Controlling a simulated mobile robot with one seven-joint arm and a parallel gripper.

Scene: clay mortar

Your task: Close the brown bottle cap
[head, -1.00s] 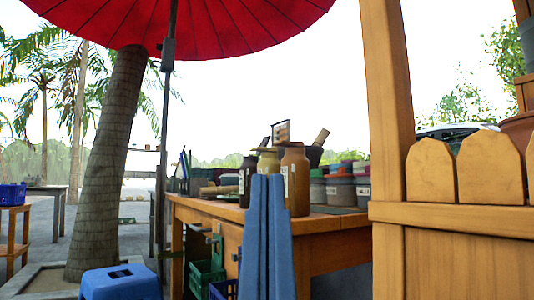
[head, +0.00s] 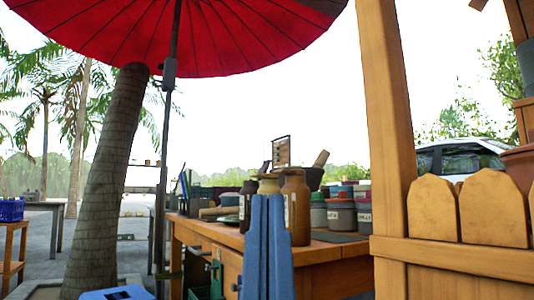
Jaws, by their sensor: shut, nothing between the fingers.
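My blue gripper (head: 267,198) points up in front of the bottles. Its two fingers are together with nothing held between them. It overlaps the brown bottle's left side and hides the lower part of the tan bottle; I cannot tell the distance.
Several labelled tubs (head: 341,213) and a mortar (head: 312,178) with a pestle stand on the table. A wooden post (head: 387,130) and fence (head: 460,258) block the right side. An umbrella pole (head: 166,150), a palm trunk (head: 108,170) and a blue stool (head: 117,293) are at left.

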